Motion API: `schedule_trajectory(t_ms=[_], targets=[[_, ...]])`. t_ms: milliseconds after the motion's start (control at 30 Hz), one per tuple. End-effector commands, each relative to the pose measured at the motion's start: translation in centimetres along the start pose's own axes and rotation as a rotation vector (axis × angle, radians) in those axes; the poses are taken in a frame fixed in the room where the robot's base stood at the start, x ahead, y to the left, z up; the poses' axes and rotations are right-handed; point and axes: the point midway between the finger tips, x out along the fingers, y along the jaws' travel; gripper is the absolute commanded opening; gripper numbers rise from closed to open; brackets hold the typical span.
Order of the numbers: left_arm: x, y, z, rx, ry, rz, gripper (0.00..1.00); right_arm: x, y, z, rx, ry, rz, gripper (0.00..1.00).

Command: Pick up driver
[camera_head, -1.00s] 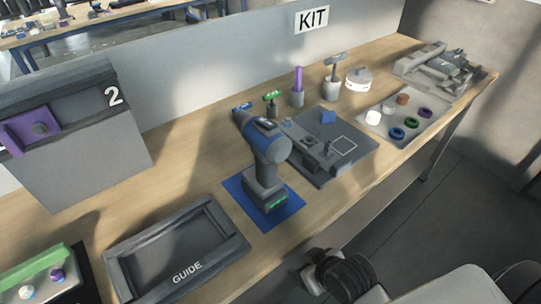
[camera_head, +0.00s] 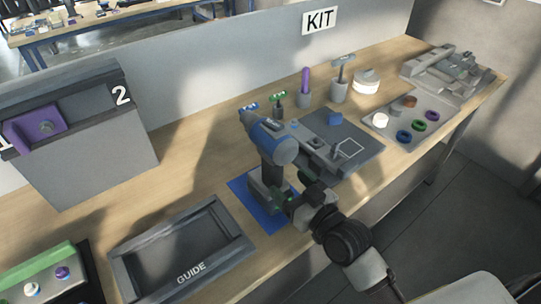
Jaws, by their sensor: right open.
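The driver (camera_head: 271,145), a blue and grey power drill, stands upright on a blue mat (camera_head: 266,219) near the middle of the workbench. Its head points toward the upper left. My right gripper (camera_head: 291,202) is open and low at the near right side of the driver, beside its base and lower handle. The gripper hides part of the base, and I cannot tell whether it touches. My left gripper is not in view.
A GUIDE tray (camera_head: 183,252) lies left of the mat. A grey fixture board (camera_head: 350,150) is close on the right, with upright holders (camera_head: 304,96) behind. A parts tray (camera_head: 410,130) is farther right. A grey box marked 2 (camera_head: 90,150) stands at left.

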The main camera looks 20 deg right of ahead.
Motion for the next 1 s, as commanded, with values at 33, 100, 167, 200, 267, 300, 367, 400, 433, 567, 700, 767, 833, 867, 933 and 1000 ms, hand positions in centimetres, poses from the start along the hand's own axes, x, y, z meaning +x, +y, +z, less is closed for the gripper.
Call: schedule_trajectory(t_ms=[33, 100, 167, 200, 267, 300, 367, 400, 433, 567, 700, 767, 833, 867, 933, 1000], targets=[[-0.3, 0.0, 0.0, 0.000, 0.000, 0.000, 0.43, 0.9, 0.0, -0.2, 0.002, 0.001, 0.001, 0.72], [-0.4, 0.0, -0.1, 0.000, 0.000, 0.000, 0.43, 1.6, 0.0, -0.1, 0.000, 0.000, 0.000, 0.72], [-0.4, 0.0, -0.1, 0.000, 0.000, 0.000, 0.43, 2.0, 0.0, 0.0, 0.000, -0.002, 0.000, 0.72], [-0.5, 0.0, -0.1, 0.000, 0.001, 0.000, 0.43, 2.2, 0.0, 0.0, 0.000, -0.001, 0.000, 0.72], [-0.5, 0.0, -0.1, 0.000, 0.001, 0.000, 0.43, 2.7, 0.0, 0.0, 0.001, -0.002, 0.000, 0.72], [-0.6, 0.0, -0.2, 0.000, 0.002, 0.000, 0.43, 3.1, 0.0, 0.0, 0.001, -0.002, 0.000, 0.72], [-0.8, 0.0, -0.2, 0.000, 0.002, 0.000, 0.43, 4.0, 0.0, -0.1, 0.001, -0.002, 0.000, 0.72], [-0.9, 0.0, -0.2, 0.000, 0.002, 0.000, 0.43, 4.7, 0.0, -0.2, 0.000, -0.001, 0.000, 0.72], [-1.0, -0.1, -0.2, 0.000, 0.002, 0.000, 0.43, 5.2, -0.1, -0.1, 0.001, -0.002, -0.001, 0.72], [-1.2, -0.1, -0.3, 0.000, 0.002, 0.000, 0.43, 6.9, 0.0, 0.0, 0.001, -0.003, 0.000, 0.72], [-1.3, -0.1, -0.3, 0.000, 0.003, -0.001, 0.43, 7.6, -0.1, 0.1, 0.001, -0.004, 0.000, 0.72], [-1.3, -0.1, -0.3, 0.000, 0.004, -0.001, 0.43, 7.6, -0.1, 0.1, 0.000, -0.004, -0.001, 0.72], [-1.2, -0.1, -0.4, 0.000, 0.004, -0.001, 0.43, 7.6, -0.1, 0.1, 0.000, -0.004, 0.000, 0.72], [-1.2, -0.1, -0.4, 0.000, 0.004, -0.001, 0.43, 7.6, -0.1, 0.1, 0.000, -0.004, -0.001, 0.72], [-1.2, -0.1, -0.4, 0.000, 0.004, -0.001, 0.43, 7.6, -0.1, 0.1, 0.000, -0.004, 0.000, 0.66], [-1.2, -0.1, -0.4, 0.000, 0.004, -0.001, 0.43, 7.6, -0.1, 0.1, 0.000, -0.004, 0.000, 0.56]])
